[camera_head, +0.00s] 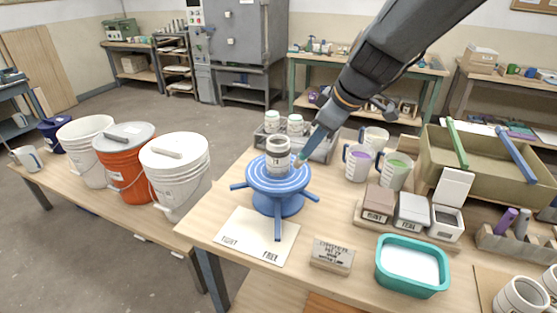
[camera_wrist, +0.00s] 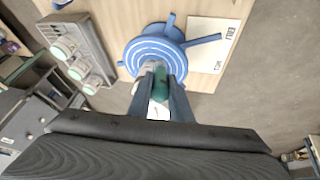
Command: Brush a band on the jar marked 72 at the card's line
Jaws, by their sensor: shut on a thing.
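A small pale jar (camera_head: 278,165) stands upright on the round blue banding wheel (camera_head: 262,183). A dark grey band runs around its upper part, with a small mark below it too small to read surely. My gripper (camera_head: 306,150) is just right of the jar, shut on a brush with a teal handle (camera_wrist: 161,82). The brush's tip is close to the jar; I cannot tell if it touches. The wheel also shows in the wrist view (camera_wrist: 143,48). A lettered stand card (camera_head: 333,256) lies in front; its writing is too small to read surely.
A paper sheet (camera_head: 240,240) lies before the wheel. A grey rack (camera_head: 320,150) with jars stands behind. Mugs (camera_head: 358,163), lidded boxes (camera_head: 412,212) and a teal tray (camera_head: 384,278) crowd the right. Buckets (camera_head: 128,170) stand on the left table, across a gap.

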